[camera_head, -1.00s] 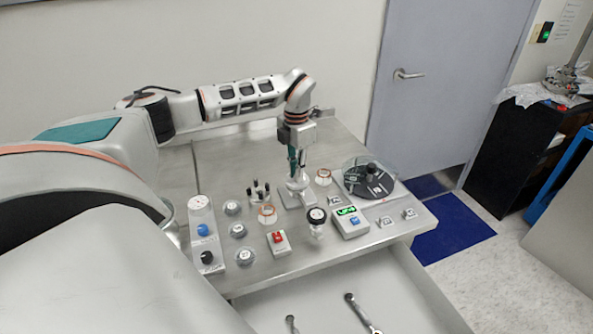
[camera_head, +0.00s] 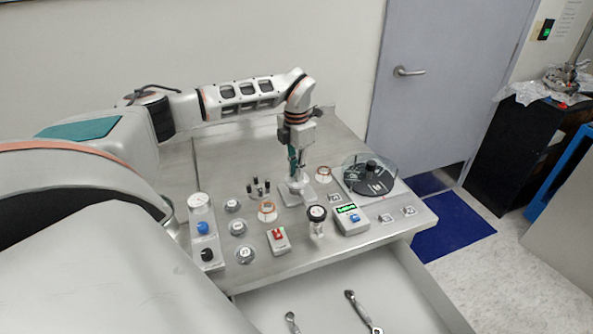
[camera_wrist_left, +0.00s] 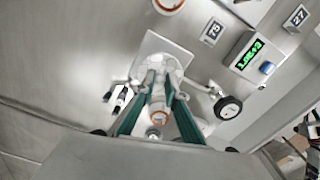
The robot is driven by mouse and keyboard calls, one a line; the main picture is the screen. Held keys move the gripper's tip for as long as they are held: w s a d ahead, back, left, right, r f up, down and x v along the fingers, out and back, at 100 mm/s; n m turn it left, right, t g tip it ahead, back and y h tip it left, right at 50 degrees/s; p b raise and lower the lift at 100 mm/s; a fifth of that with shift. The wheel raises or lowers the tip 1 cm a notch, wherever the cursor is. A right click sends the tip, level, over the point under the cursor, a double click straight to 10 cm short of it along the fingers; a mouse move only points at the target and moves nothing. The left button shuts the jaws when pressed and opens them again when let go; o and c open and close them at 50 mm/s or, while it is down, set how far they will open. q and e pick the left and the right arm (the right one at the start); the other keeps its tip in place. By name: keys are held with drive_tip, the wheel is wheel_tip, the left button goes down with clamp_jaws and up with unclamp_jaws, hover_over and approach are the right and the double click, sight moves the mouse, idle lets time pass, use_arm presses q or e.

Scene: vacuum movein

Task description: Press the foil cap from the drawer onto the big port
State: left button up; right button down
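My left gripper (camera_head: 295,176) reaches down from above to the white port stand (camera_head: 309,194) near the middle of the steel table. In the left wrist view, its green fingers (camera_wrist_left: 160,80) straddle the top of the white port on its square plate (camera_wrist_left: 152,47). A small gap shows between the fingertips; whether they grip something there is unclear. I cannot make out the foil cap; the fingers may hide it. The open drawer (camera_head: 400,290) at the front shows two wrenches (camera_head: 357,308) and no cap in its visible part. My right gripper is out of view.
Copper-ringed fittings stand behind (camera_head: 323,174) and in front (camera_head: 267,211) of the stand. Black pegs (camera_head: 258,187), a black-knobbed valve (camera_head: 317,214), a green display box (camera_head: 350,218) and a red switch (camera_head: 278,239) crowd around. A clear-covered turntable (camera_head: 370,180) sits right.

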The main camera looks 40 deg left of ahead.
use_arm(q)
drive_tip(key=o, duration=0.4)
drive_tip(key=shift+c, duration=0.2)
drive_tip(key=shift+r, duration=0.1)
wheel_tip(320, 180, up, 12)
idle(0.7)
